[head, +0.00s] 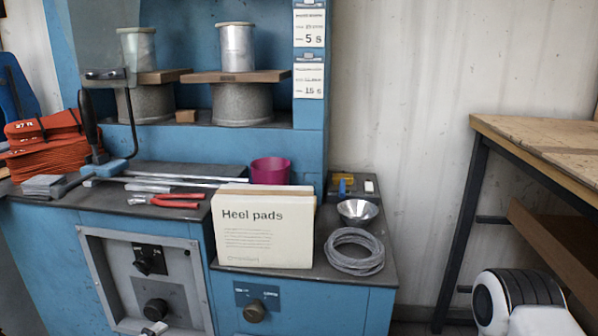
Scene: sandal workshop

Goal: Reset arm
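Neither of my grippers shows in the head view. A white and black rounded part at the lower right looks like a link of my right arm, and its gripper is outside the picture. Nothing of my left arm can be made out for sure. The blue machine bench (375,300) stands in front of me. A cream box marked "Heel pads" (262,240) stands upright near its front edge.
A grey cable coil (354,267) and a metal bowl (357,212) lie right of the box. A wooden table (545,143) stands at right, with floor between.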

